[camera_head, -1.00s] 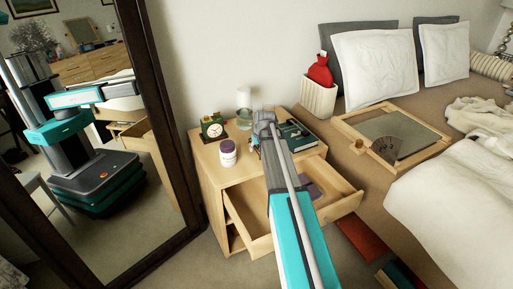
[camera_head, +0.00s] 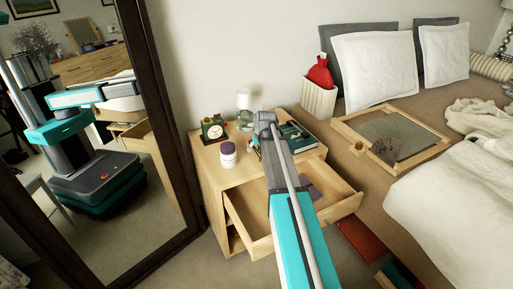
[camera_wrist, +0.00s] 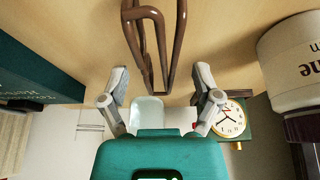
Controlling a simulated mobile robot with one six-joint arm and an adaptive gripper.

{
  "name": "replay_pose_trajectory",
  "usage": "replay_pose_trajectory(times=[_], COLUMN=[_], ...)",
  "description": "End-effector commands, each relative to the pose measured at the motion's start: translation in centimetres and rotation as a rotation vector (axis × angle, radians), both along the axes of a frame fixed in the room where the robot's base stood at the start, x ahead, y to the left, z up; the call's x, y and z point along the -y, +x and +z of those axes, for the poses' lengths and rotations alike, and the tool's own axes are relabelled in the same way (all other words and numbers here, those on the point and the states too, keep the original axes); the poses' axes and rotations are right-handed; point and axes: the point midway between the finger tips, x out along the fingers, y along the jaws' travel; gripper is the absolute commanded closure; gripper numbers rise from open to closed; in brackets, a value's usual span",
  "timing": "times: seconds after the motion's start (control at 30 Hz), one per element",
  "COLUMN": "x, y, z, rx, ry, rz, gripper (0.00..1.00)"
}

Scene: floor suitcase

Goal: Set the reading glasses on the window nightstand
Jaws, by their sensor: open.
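The brown-framed reading glasses (camera_wrist: 168,45) show in the wrist view on the pale wooden top of a nightstand (camera_wrist: 225,35). They look folded, and part of them is cut off by the picture's upper edge. My gripper (camera_wrist: 161,82) is open, with a finger on either side of the lower end of the glasses and a gap on both sides. In the head view the same nightstand (camera_head: 235,172) stands against the wall. My arm hides the gripper's fingertips and the glasses there. I cannot tell whether this is the window nightstand.
A purple-lidded white jar (camera_head: 228,158), green clock (camera_head: 214,129), clear glass vessel (camera_head: 245,118) and dark green book (camera_head: 298,137) crowd the top. The drawer (camera_head: 340,207) is open. A mirror (camera_head: 90,150) stands left; the bed with a tray (camera_head: 430,158) is right.

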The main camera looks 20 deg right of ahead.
Motion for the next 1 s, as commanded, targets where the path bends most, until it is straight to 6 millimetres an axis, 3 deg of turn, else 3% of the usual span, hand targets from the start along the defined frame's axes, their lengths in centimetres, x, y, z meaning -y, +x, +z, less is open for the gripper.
replay_pose_trajectory(times=[1.0], x=[0.1], y=[-3.4], z=[8.5], rx=[0.0], ry=[0.0], rz=[-0.001], gripper=[0.19])
